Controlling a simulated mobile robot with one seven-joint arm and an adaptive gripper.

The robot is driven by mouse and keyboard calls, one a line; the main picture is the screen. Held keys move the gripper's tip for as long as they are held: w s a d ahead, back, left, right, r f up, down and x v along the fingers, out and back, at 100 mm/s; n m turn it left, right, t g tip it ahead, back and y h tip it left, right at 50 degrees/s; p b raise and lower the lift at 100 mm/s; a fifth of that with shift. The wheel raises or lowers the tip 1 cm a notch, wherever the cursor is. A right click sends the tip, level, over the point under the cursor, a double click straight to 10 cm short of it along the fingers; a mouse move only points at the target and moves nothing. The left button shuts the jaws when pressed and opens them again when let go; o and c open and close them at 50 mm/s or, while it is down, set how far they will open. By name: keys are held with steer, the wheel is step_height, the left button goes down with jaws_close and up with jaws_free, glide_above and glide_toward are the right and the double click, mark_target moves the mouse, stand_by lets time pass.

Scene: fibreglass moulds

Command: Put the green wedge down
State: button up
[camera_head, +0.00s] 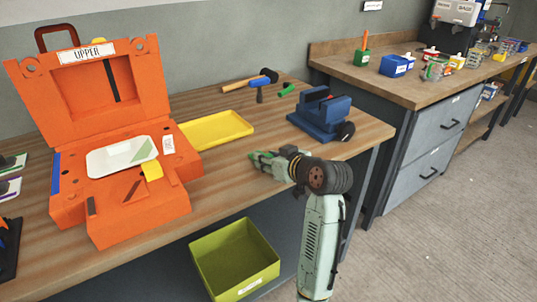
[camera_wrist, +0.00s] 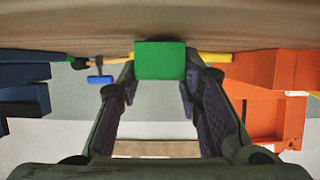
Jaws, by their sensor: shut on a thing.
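The green wedge (camera_wrist: 160,60) is between the two fingers of my gripper (camera_wrist: 161,78) in the wrist view. It shows as a plain green block face at the fingertips, close to the brown bench surface. I cannot tell whether it touches the wood. In the head view my gripper (camera_head: 264,163) is low over the front right part of the wooden bench (camera_head: 225,178), pointing left. The wedge is hard to make out there against my pale green fingers.
A blue vise (camera_head: 322,117) stands behind my gripper. A yellow tray (camera_head: 218,131) lies behind left, beside the open orange mould (camera_head: 130,222) holding a white tray (camera_head: 108,163). A hammer (camera_head: 251,80) lies at the back. A lime bin (camera_head: 235,258) is below the bench's front edge.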

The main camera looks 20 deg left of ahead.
steer(key=shift+f, duration=0.2)
steer(key=shift+f, duration=0.1)
steer(key=o, duration=1.2)
steer(key=shift+c, duration=0.2)
steer(key=shift+b, duration=0.3)
steer(key=b+v, duration=0.3)
steer(key=v, duration=0.8)
steer(key=shift+w+d, duration=0.2)
steer(key=shift+w, duration=0.15)
